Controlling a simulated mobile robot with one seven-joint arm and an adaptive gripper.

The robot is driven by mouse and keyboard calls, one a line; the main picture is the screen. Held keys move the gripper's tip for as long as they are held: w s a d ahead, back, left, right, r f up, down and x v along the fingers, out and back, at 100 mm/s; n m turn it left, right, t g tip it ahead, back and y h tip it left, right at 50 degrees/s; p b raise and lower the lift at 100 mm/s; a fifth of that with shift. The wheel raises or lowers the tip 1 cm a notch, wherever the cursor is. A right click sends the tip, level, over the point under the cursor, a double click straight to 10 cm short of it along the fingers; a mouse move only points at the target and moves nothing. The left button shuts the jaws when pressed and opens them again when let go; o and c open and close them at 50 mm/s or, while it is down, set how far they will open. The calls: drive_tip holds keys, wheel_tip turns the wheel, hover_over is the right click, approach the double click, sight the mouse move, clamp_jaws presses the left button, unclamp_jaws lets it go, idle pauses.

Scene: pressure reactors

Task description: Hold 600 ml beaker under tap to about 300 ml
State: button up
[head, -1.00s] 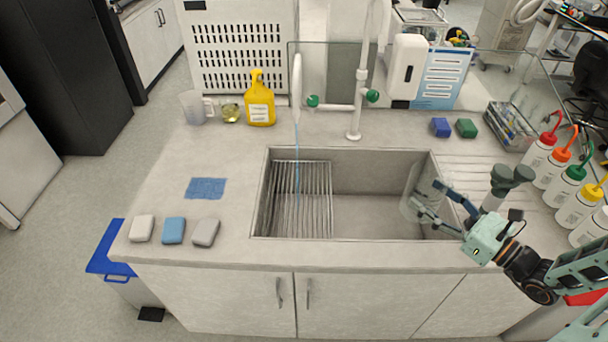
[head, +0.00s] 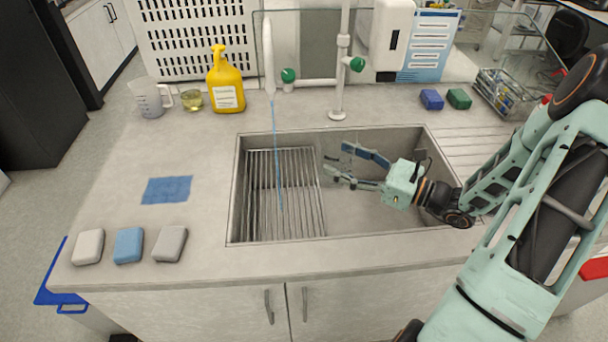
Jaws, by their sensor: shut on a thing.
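My gripper (head: 336,160) is over the right part of the sink (head: 372,217), its fingers pointing left. It is shut on the clear glass beaker (head: 330,164), whose outline is very faint between the fingers. Its fill level and markings cannot be read. The tap's white spout (head: 268,60) hangs over the left part of the sink. A thin blue water stream (head: 276,150) runs from it down to the metal rack (head: 262,200). The beaker is to the right of the stream, apart from it. Green tap handles (head: 357,64) sit on the white pipework.
A yellow bottle (head: 226,85), a clear jug (head: 148,98) and a small glass (head: 192,99) stand behind the sink at left. Sponges (head: 128,245) and a blue cloth (head: 166,190) lie left. A white dispenser (head: 393,38) and a wire basket (head: 505,95) are behind at right.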

sight(319, 166)
drive_tip(key=f+b, duration=0.1)
drive_tip(key=a+f+b, duration=0.1)
drive_tip(key=f+b, duration=0.1)
drive_tip(key=w+f+b, duration=0.1)
drive_tip(key=b, duration=0.1)
drive_tip(key=shift+a+f, duration=0.35)
drive_tip(key=b+x, duration=0.3)
drive_tip(key=x, duration=0.1)
drive_tip(key=shift+s+a+r, duration=0.15)
drive_tip(key=shift+s+r, duration=0.1)
drive_tip(key=shift+r, duration=0.05)
drive_tip(key=w+a, duration=0.4)
drive_tip(key=w, duration=0.1)
drive_tip(key=shift+w+r+m+b, duration=0.15)
drive_tip(key=shift+r+m+b, duration=0.15)
drive_tip(key=shift+b, duration=0.05)
drive_tip(key=w+a, duration=0.5)
drive_tip(key=w, duration=0.2)
drive_tip(key=shift+w+b, duration=0.2)
drive_tip(key=shift+b, duration=0.15)
drive_tip(key=shift+a, duration=0.1)
idle(4.4)
